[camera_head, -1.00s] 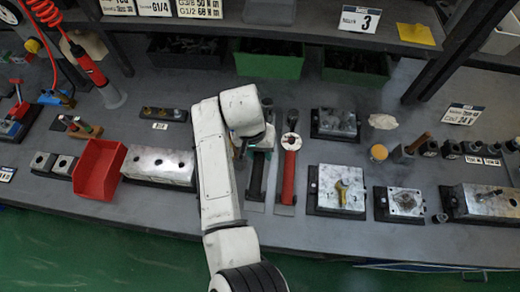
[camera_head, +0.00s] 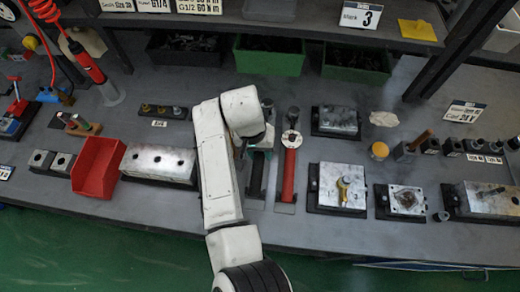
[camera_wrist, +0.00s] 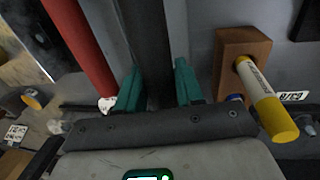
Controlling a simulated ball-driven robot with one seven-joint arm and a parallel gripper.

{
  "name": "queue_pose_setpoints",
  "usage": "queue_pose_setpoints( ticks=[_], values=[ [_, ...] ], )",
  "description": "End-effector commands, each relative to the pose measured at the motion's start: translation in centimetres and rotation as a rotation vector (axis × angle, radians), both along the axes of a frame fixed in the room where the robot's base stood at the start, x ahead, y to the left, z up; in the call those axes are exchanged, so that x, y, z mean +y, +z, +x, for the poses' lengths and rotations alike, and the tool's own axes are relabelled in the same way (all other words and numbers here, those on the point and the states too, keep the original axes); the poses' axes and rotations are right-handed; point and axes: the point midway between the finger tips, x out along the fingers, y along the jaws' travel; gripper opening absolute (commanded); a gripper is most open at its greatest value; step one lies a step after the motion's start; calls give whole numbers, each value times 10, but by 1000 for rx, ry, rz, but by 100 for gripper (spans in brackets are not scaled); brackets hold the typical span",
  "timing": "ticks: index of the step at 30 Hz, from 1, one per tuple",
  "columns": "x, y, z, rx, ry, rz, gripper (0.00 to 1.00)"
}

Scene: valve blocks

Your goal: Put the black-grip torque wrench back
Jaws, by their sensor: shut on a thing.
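The black-grip torque wrench (camera_head: 257,178) lies lengthwise over a light grey plate on the bench, left of the red-grip wrench (camera_head: 288,178). In the wrist view the black grip (camera_wrist: 148,45) runs between the two teal fingers of my gripper (camera_wrist: 160,90), which is shut on it. The red grip (camera_wrist: 82,42) runs beside it on the left.
A wooden block (camera_wrist: 240,55) with a yellow-ended marker (camera_wrist: 265,95) stands close right of the gripper in the wrist view. A red bin (camera_head: 97,168) and a long metal block (camera_head: 158,164) are left of my arm. Metal valve blocks (camera_head: 341,187) stand right. A shelf overhangs behind.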

Motion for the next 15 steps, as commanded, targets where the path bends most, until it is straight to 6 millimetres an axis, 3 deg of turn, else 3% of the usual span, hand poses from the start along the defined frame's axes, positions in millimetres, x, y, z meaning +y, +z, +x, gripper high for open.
queue_pose_setpoints(
  ticks=[15],
  values=[
    [0, -13, 0, -1, 0, 0, 0]
  ],
)
